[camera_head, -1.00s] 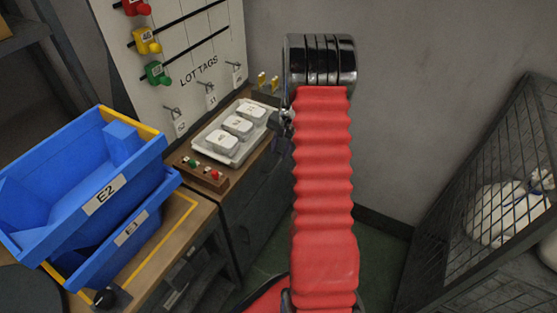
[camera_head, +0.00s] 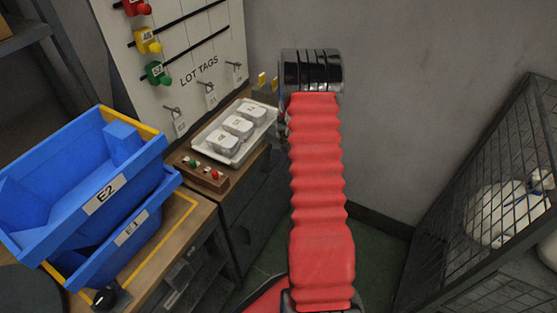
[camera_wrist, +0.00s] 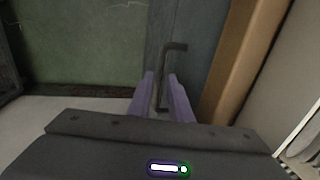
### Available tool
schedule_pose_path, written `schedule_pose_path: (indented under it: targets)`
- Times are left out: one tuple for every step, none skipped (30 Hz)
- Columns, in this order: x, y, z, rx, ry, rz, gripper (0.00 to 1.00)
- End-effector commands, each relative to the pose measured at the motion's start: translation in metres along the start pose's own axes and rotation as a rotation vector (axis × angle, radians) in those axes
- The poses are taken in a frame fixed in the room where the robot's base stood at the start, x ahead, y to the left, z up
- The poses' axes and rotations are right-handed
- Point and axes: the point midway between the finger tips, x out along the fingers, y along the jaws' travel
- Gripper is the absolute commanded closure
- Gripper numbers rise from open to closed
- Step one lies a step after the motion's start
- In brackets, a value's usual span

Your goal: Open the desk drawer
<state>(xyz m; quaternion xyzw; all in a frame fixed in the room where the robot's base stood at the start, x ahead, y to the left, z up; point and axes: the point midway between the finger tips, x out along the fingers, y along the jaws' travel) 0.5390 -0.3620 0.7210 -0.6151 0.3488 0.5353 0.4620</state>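The desk drawer front (camera_wrist: 206,45) is a blue-grey panel in the wrist view, next to the brown desk top edge (camera_wrist: 243,60). A dark bar handle (camera_wrist: 170,62) stands on it. In the head view the grey desk body (camera_head: 256,196) is partly hidden behind my red-sleeved arm, and the gripper is hidden too. I see no clear gap at the drawer.
A white tray (camera_head: 213,152) with several white tagged blocks and a small button box (camera_head: 203,172) are on the desk. Blue bins (camera_head: 60,220) stand on a bench at left. A LOT TAGS board (camera_head: 190,50) is behind. A mesh cage (camera_head: 470,200) is at right.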

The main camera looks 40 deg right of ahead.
Motion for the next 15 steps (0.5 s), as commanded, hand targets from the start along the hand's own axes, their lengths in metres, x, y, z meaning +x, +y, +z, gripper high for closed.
schedule_pose_path:
  targets:
    - [-0.0001, 0.0001, -0.0001, 0.0, 0.0, 0.0, 0.85]
    - [-0.0001, 0.0001, -0.0001, 0.0, 0.0, 0.0, 0.88]
    - [-0.0002, 0.0001, -0.0001, 0.0, 0.0, 0.0, 0.9]
    - [-0.0002, 0.0001, -0.0001, 0.0, 0.0, 0.0, 0.93]
    - [-0.0002, 0.0001, -0.0001, 0.0, 0.0, 0.0, 0.95]
    - [-0.0002, -0.0001, -0.0001, 0.0, 0.0, 0.0, 0.97]
    - [-0.0002, -0.0002, -0.0001, 0.0, 0.0, 0.0, 1.0]
    - [-0.0003, -0.0003, -0.0001, 0.0, 0.0, -0.001, 1.0]
    - [-0.0003, -0.0005, -0.0002, 0.0, 0.0, -0.001, 1.0]
    - [-0.0003, -0.0006, -0.0001, 0.0, 0.0, -0.001, 1.0]
    - [-0.0004, -0.0007, -0.0001, 0.0, 0.001, -0.001, 1.0]
    - [-0.0004, -0.0009, -0.0002, 0.0, 0.001, -0.001, 1.0]
    - [-0.0005, -0.001, -0.0002, 0.0, 0.001, -0.001, 1.0]
    - [-0.0005, -0.0012, -0.0001, 0.0, 0.001, -0.002, 1.0]
    - [-0.0005, -0.0013, -0.0002, 0.0, 0.001, -0.002, 1.0]
